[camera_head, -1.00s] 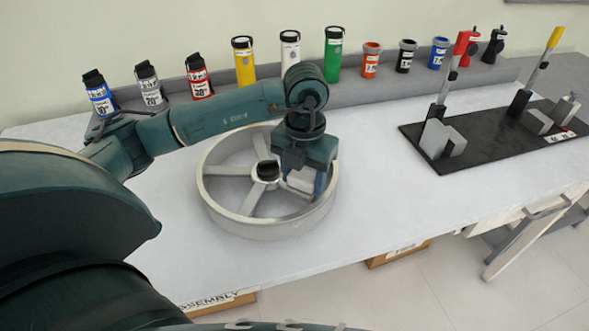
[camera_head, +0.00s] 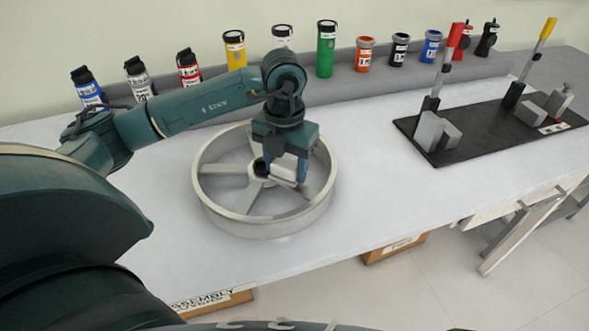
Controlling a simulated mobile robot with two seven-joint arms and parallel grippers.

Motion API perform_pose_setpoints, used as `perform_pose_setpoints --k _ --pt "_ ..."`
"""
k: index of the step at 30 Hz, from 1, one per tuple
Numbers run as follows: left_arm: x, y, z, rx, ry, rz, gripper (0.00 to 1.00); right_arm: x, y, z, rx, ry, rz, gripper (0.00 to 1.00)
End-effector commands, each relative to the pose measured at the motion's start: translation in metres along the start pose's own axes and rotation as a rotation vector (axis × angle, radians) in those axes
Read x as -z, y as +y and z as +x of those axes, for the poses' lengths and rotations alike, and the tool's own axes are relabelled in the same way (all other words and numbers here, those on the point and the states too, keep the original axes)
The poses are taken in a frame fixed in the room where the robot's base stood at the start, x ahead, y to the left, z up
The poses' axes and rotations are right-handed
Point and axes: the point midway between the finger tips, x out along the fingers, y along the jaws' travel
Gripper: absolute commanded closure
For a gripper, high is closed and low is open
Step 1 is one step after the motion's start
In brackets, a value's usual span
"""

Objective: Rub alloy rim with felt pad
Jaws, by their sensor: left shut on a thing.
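The alloy rim (camera_head: 228,218) is a silver spoked wheel lying flat on the white table. My left gripper (camera_head: 281,172) points down over the right half of the rim, close to its hub. It is shut on a pale grey block, the felt pad (camera_head: 284,168). The pad is low over the spokes beside the dark hub. I cannot tell whether it touches the metal. The gripper and pad hide part of the hub and the spokes behind. My right gripper is out of view.
Several bottles and cans, such as a green can (camera_head: 326,50) and a yellow can (camera_head: 235,50), stand along a grey ledge behind. A black board (camera_head: 460,143) with red- and yellow-handled clamps lies at the right. The table (camera_head: 372,190) is clear between rim and board.

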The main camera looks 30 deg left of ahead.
Motion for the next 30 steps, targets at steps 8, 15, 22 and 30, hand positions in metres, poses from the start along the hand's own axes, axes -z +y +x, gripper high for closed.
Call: perform_pose_setpoints --k 8,15,22,30 --pt "0.0 0.001 -0.001 0.001 -0.001 0.0 0.64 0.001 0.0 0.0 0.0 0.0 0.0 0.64" --pt "0.0 0.0 -0.018 0.001 -0.001 0.001 0.64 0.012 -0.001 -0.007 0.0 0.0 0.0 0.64" --pt "0.0 0.0 -0.042 0.0 -0.001 0.0 0.64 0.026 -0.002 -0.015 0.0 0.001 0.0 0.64" --pt "0.0 0.0 -0.062 0.001 -0.001 0.0 0.64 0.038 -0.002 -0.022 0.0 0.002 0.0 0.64"
